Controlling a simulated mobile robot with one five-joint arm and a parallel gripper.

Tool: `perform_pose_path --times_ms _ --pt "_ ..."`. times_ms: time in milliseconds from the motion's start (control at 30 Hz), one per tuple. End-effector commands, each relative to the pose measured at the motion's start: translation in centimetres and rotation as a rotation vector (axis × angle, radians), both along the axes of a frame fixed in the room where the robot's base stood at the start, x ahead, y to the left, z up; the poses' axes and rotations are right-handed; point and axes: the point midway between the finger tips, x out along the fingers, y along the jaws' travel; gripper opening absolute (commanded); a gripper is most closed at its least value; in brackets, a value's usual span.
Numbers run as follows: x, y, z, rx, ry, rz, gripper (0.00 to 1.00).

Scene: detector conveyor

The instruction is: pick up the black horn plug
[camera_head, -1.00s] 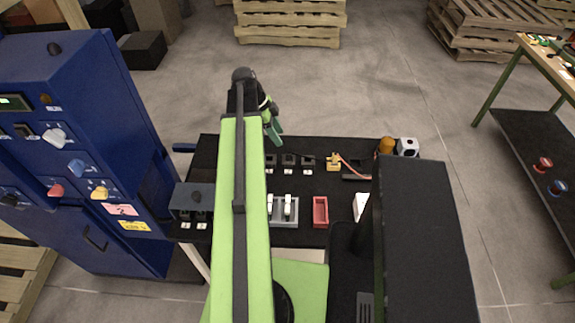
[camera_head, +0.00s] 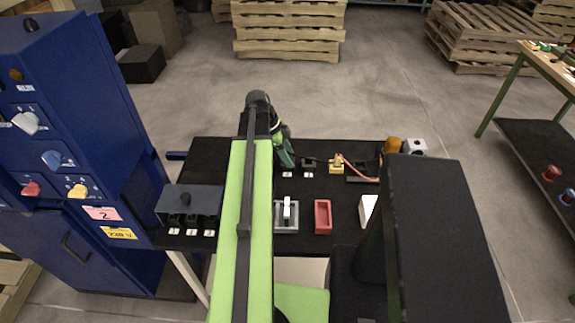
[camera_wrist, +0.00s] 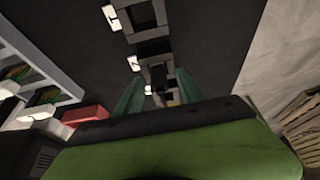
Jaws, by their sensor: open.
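My gripper (camera_head: 285,152) hangs over the far side of the black table, at the left part of a row of small black blocks with white labels. One black block (camera_head: 308,165) stays visible just to its right. In the wrist view my gripper (camera_wrist: 158,88) is open, its two green fingers apart. A dark block (camera_wrist: 158,75) shows between or just beyond the fingers; contact cannot be told. Another black block (camera_wrist: 146,14) lies farther up that view. I cannot tell which block is the black horn plug, and my gripper hides part of the row.
A yellow block (camera_head: 336,162) with an orange cable sits right of the row. A grey switch (camera_head: 286,225), a red tray (camera_head: 323,230) and a white box (camera_head: 367,208) lie nearer. A grey box (camera_head: 190,200) stands left, beside the blue cabinet (camera_head: 85,140).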

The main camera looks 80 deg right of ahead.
Motion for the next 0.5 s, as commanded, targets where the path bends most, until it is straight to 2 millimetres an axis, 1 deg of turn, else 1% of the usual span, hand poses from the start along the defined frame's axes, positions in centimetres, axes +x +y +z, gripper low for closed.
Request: perform_pose_path --times_ms 67,400,500 --pt "0.02 0.01 0.14 0.0 0.0 0.0 0.45" --pt "0.08 0.02 0.15 0.0 0.0 0.001 0.01" --pt "0.1 0.02 0.14 0.0 0.0 0.001 0.0"
